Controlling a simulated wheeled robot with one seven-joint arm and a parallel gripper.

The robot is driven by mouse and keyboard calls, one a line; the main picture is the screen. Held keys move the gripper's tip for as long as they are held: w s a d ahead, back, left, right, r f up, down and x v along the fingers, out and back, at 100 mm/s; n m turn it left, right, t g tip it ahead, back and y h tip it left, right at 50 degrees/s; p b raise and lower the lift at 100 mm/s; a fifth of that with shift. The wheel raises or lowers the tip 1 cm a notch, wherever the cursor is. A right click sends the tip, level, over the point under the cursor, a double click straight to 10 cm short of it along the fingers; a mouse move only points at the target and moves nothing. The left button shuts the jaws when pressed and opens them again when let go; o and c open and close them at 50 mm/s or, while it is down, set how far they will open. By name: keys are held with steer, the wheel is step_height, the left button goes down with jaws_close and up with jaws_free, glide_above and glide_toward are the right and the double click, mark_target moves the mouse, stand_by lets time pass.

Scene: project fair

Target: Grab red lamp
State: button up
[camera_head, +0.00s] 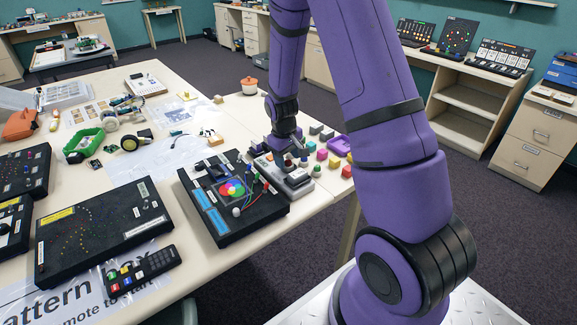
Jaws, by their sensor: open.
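A black box (215,222) with overlapping red, green and blue light circles (231,189) lies on the near table. Small coloured lamps and thin wires stand at its right side, among them a small red one (266,187). They are too small to make out well, and I cannot tell for sure which is the red lamp. My gripper (287,159) points down from my purple arm, just beyond the box's right side, over a grey device (300,188) with a dark block on it. Its fingers are small and partly merge with the things behind; it is open and appears empty.
A black remote (140,268) and another black box (103,229) lie at the left. My arm hides part of the table's right side.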

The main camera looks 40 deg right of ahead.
steer(key=shift+f, duration=0.5)
steer(key=c, duration=0.9)
steer(key=shift+r, duration=0.1)
